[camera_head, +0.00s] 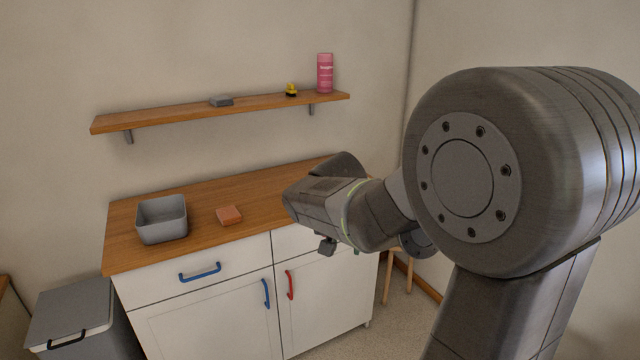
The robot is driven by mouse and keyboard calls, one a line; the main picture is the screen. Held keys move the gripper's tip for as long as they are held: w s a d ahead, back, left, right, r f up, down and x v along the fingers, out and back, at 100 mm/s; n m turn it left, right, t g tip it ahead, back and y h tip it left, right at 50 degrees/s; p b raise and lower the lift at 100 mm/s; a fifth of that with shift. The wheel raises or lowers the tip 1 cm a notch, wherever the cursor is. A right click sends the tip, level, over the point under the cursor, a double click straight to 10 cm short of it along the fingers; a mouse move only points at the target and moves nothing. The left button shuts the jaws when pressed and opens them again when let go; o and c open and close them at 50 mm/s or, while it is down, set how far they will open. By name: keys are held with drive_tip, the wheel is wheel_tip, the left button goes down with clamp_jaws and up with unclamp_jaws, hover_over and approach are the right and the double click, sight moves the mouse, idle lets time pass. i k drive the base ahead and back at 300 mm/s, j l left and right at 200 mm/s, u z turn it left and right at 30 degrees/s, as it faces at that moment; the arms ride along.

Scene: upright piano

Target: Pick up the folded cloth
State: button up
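A small flat orange block-like thing (229,215), possibly the folded cloth, lies on the wooden counter to the right of a grey bin. A small flat grey thing (221,101) on the wall shelf could also be a folded cloth; at this size I cannot tell which is cloth. My gripper (308,222) is in front of the counter's right part, to the right of the orange thing and apart from it. Its fingers are mostly hidden by its own body, so I cannot see whether it is open or shut.
An open grey bin (148,224) stands on the counter's left part (120,251). The wall shelf (158,115) also bears a yellow-and-black figure (291,90) and a pink bottle (325,73). A lidded grey box (70,308) stands left of the white cabinet (205,325).

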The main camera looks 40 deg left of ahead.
sight(229, 215)
drive_tip(key=i+j+u, duration=0.2)
drive_tip(key=u, duration=0.2)
drive_tip(key=i+u, duration=1.25)
drive_tip(key=i+z, duration=0.1)
drive_tip(key=i, duration=0.1)
